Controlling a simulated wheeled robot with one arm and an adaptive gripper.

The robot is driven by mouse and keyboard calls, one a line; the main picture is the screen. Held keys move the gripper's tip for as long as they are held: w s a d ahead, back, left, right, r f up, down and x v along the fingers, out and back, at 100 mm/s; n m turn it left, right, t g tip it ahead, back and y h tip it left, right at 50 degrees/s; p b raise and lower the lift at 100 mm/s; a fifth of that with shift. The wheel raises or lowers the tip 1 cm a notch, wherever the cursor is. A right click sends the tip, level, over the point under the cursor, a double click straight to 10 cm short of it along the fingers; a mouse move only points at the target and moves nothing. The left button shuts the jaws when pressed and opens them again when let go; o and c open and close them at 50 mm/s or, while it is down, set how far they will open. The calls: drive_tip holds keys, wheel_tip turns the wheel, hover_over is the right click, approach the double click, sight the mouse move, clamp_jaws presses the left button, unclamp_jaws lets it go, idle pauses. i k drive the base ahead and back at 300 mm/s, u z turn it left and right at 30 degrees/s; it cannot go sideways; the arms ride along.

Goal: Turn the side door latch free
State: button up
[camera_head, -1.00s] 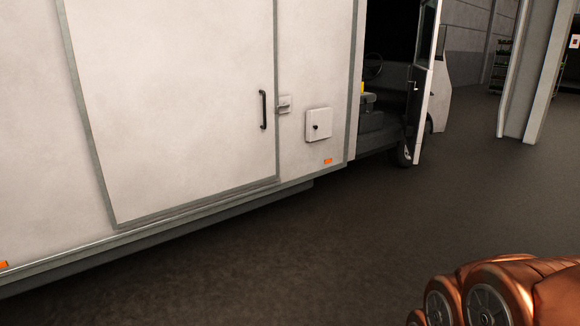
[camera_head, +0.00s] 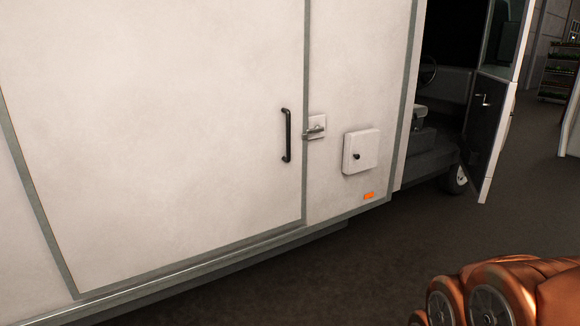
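The side door (camera_head: 170,140) is a large pale panel in a grey frame on the side of a white truck body. The latch (camera_head: 315,128) is a small metal piece on a light plate just right of the door's right edge. Its bar lies roughly level and reaches left across the frame edge. A black vertical handle (camera_head: 286,135) is on the door just left of the latch. The door looks closed. My gripper is not in view; only a copper-coloured part of my arm shows at bottom right, well apart from the latch.
A white box with a dark knob (camera_head: 361,151) is right of the latch, above an orange marker light (camera_head: 369,196). The open cab door (camera_head: 488,120) stands out at the right. The dark floor (camera_head: 370,265) in front of the truck is clear.

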sight(317, 129)
drive_tip(key=z, duration=0.05)
drive_tip(key=i, duration=1.1)
drive_tip(key=u, duration=0.25)
